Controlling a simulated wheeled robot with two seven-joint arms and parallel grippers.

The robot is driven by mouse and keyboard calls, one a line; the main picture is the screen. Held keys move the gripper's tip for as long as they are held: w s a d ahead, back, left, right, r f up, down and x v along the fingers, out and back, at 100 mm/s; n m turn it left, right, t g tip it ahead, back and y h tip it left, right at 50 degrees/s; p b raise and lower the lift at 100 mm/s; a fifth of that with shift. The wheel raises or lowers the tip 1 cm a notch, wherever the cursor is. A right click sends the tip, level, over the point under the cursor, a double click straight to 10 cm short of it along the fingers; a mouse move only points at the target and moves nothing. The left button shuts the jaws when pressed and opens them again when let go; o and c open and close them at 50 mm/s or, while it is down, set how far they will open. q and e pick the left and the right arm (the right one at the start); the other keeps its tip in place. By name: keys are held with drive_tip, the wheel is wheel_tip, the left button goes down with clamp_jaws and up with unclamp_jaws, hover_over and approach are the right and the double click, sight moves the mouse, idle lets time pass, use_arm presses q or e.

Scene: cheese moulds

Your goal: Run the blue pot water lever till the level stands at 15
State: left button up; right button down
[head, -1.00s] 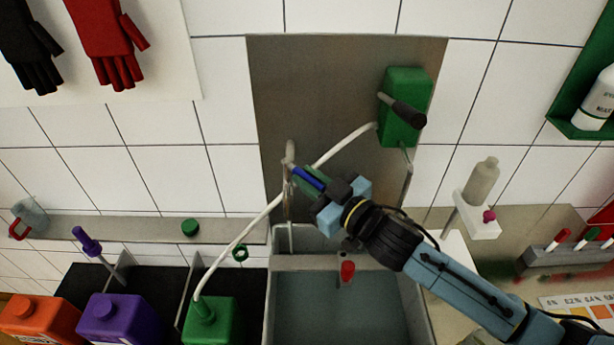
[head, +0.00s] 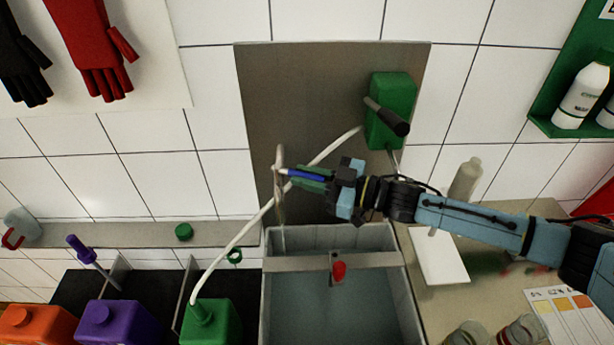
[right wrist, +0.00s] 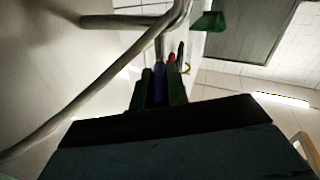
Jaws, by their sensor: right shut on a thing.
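The blue lever (head: 297,173) sticks out to the right from the metal tap (head: 279,195) and lies almost level. My right gripper (head: 308,179) is shut on it with its green fingers, coming in from the right. In the right wrist view the blue lever (right wrist: 159,88) shows between the dark green fingers. Under the tap stands a grey basin (head: 267,300) with greyish water (head: 335,310) in it. A thin pale streak below the tap may be running water. No readable level scale shows. My left gripper is not in view.
A green wall box (head: 390,105) with a black handle hangs above right; a white hose (head: 235,240) runs from it to a green canister (head: 212,322). A bar with a red piece (head: 338,270) crosses the basin. Purple (head: 118,318) and orange (head: 38,325) canisters stand left.

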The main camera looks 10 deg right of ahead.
sight(307, 174)
drive_tip(key=c, duration=1.4)
unclamp_jaws()
drive_tip(key=shift+o, duration=0.2)
wheel_tip(307, 174, up, 10)
drive_tip(key=shift+r, duration=0.1)
